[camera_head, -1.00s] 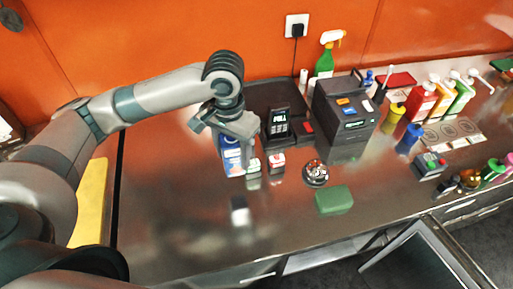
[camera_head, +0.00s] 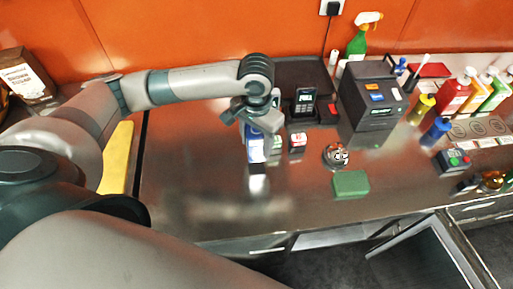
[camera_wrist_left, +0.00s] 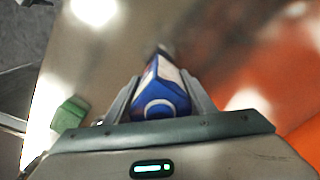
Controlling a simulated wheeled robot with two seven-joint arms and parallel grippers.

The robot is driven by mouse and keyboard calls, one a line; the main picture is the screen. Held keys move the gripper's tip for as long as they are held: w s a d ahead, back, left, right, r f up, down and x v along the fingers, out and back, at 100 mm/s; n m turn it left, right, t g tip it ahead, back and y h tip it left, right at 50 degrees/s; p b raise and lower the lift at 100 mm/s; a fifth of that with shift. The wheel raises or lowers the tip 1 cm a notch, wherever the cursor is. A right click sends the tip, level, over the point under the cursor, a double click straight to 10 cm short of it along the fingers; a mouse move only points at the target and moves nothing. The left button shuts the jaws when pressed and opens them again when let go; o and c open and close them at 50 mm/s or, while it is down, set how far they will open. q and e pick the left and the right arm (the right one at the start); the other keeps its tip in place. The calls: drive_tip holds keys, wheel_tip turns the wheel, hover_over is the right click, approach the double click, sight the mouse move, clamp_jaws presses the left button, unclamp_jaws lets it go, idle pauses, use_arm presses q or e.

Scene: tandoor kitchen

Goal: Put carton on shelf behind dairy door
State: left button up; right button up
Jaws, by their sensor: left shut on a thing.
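My left gripper (camera_head: 256,122) is shut on a blue and white carton (camera_head: 255,150), upright at the left part of the steel counter. I cannot tell whether the carton's base touches the counter. In the left wrist view, the carton (camera_wrist_left: 163,98) sits between the two fingers, its blue end towards the camera. A door (camera_head: 428,258) stands open below the counter's front at the lower right; I see no label telling whether it is the dairy door. No shelf behind it shows. My right gripper is not in view.
Two small bottles, one with a red top (camera_head: 298,140), stand right of the carton. A card terminal (camera_head: 304,104), a dark register (camera_head: 370,97), a round bell (camera_head: 336,156) and a green block (camera_head: 350,184) are farther right. The counter's front left (camera_head: 200,205) is clear.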

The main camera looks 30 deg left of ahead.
sight(256, 151)
use_arm(q)
drive_tip(key=shift+f+p, duration=0.4)
drive_tip(key=shift+f, duration=1.45)
drive_tip(key=shift+f, duration=0.1)
drive_tip(key=o, duration=1.3)
